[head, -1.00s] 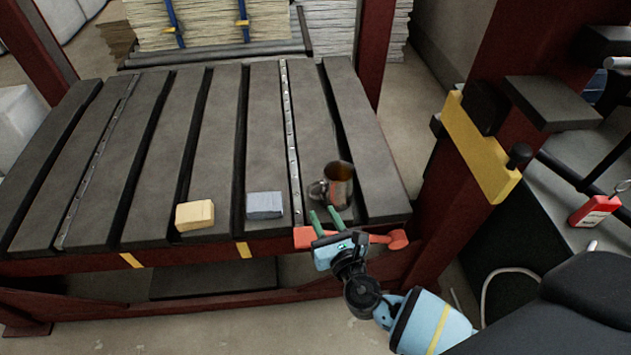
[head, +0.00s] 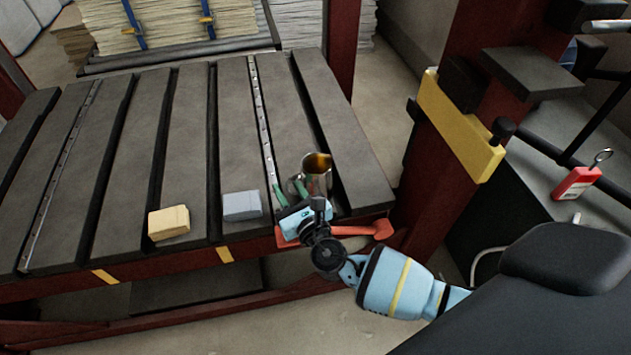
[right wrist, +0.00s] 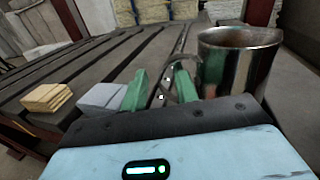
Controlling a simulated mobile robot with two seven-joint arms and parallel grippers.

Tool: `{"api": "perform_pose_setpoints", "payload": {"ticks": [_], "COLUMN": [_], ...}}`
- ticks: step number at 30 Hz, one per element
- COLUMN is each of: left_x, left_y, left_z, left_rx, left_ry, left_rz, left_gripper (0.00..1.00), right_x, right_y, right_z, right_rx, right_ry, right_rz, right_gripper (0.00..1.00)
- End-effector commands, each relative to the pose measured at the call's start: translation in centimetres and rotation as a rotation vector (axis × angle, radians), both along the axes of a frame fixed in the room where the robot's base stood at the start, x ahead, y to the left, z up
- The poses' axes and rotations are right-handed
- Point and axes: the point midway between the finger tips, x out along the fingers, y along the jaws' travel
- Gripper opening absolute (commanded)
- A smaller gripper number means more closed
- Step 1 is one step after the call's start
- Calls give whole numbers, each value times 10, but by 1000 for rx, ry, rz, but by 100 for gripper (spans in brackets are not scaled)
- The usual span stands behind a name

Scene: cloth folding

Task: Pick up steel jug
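The steel jug (head: 322,182) stands upright near the front right edge of the slatted dark table. It is shiny, with a brownish inside and its handle on the left. In the right wrist view the jug (right wrist: 238,65) fills the upper right. My right gripper (head: 290,192) is at the jug's front left, its two green fingers apart. In the right wrist view the fingers (right wrist: 160,88) point toward the handle, which shows just beyond and beside the right finger. I cannot tell whether they touch. My left gripper is not in view.
A yellow block (head: 168,223) and a grey-blue block (head: 241,206) lie left of the jug near the front edge. A red-orange tool (head: 362,230) lies at the edge by my gripper. A red post with a yellow bar (head: 458,127) stands to the right. The table's back is clear.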

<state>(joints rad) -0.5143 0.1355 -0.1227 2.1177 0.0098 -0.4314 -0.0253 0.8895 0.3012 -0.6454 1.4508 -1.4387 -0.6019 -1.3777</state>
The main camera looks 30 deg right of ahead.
Motion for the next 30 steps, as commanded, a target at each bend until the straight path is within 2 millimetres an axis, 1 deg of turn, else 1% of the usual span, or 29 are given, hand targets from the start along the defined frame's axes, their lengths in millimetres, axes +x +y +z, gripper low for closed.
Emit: {"api": "perform_pose_setpoints", "payload": {"ticks": [1, 3, 6, 14, 15, 21, 22, 30], "left_x": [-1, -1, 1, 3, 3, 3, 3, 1], "left_y": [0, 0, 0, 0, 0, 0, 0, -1], "left_z": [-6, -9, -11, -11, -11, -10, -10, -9], "left_rx": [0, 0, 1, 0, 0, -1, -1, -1], "left_ry": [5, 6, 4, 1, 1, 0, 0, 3], "left_rz": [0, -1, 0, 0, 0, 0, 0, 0], "left_gripper": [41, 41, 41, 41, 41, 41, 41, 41], "right_x": [8, 17, 26, 29, 29, 29, 29, 28], "right_y": [1, 0, 0, 0, 0, 0, 0, 0], "right_z": [-4, -4, -3, -2, -2, -2, -2, -2], "right_rx": [1, 0, -1, 0, 0, 0, 0, -1], "right_ry": [1, 2, 1, 2, 2, 2, 2, 1], "right_rz": [0, 1, 1, 0, 0, 1, 1, 1], "right_gripper": [30, 30, 30, 30, 28, 2, 0, 0]}}
